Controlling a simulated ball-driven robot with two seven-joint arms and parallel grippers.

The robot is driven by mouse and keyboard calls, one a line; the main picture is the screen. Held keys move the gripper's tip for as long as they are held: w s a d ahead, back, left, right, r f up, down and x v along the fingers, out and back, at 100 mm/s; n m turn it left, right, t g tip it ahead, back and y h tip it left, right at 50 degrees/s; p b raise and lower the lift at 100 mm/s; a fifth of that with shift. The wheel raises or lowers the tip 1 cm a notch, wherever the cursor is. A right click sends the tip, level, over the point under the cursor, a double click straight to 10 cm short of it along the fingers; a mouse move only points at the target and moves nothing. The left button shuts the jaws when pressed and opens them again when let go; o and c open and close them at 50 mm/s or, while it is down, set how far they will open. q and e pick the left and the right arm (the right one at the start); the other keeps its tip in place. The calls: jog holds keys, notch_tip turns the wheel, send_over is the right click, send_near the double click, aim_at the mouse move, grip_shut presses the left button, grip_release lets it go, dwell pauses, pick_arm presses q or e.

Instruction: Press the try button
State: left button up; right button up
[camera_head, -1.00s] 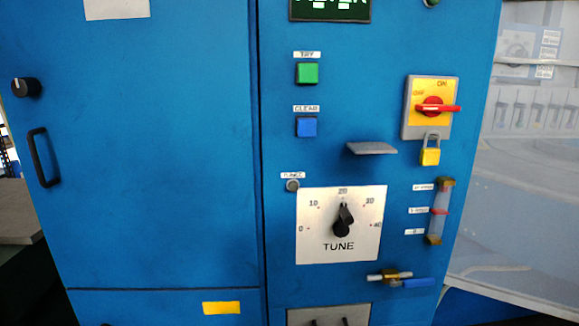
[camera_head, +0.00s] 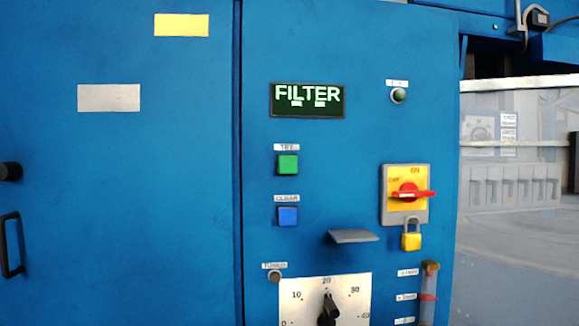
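The try button (camera_head: 288,165) is a green square on the blue cabinet front, under a small white label that reads TRY. A blue square button (camera_head: 287,216) labelled CLEAR sits just below it. A dark display (camera_head: 307,100) above them shows FILTER in pale green letters, with smaller marks under it that I cannot read. Neither of my grippers is in view, and nothing touches the try button.
A red rotary switch (camera_head: 408,191) on a yellow plate has a yellow padlock (camera_head: 411,241) below it. A grey ledge (camera_head: 353,236) juts out left of the padlock. A tuning dial (camera_head: 328,308) is lower down. The left door has a black handle (camera_head: 10,245).

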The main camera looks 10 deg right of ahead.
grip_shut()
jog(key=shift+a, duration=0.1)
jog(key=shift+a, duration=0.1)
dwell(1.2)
